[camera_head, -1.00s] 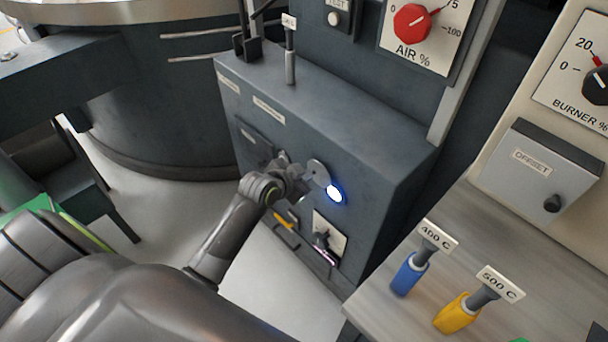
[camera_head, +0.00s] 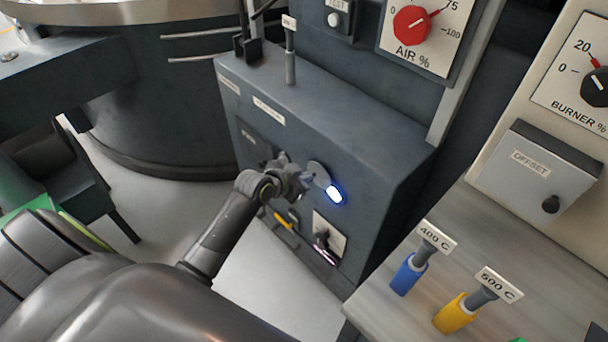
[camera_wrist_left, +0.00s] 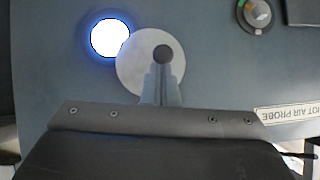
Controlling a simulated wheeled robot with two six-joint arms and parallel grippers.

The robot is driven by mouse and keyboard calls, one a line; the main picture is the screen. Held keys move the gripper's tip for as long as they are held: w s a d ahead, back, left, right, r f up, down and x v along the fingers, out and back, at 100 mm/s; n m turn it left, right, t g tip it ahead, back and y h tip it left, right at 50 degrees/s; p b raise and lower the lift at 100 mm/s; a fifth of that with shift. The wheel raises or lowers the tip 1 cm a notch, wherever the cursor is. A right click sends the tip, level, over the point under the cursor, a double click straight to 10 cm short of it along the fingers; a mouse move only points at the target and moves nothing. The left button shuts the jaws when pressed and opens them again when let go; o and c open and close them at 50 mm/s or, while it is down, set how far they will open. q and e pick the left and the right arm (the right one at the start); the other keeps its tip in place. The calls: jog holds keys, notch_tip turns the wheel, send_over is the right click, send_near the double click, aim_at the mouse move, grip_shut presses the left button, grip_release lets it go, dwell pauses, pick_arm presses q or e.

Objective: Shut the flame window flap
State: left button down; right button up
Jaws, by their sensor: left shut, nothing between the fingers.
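The flame window flap (camera_head: 319,173) is a round grey disc on the front of the dark burner cabinet. In the left wrist view the flap (camera_wrist_left: 132,72) has a dark round pivot or knob near its upper right. The flame window (camera_head: 335,194) glows blue-white beside it. In the wrist view the window (camera_wrist_left: 110,38) is largely uncovered, with the disc overlapping only its edge. My left gripper (camera_head: 303,182) is shut and empty, its fingertips at the flap just below the dark knob (camera_wrist_left: 162,54). Whether they touch it cannot be told. My right gripper is not in view.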

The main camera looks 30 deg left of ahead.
pick_arm(q)
notch_tip(320, 180, down, 7)
jog(key=d+n+g+h+b, duration=0.1)
jog(key=d+n+h+b, duration=0.1)
jog(key=n+h+b, duration=0.5)
jog(key=s+h+b, duration=0.1)
jog(key=b, duration=0.3)
jog(key=shift+d+g+h, duration=0.25)
jog(key=shift+g+h, duration=0.05)
jog(key=shift+d+r, duration=0.1)
dwell(0.5)
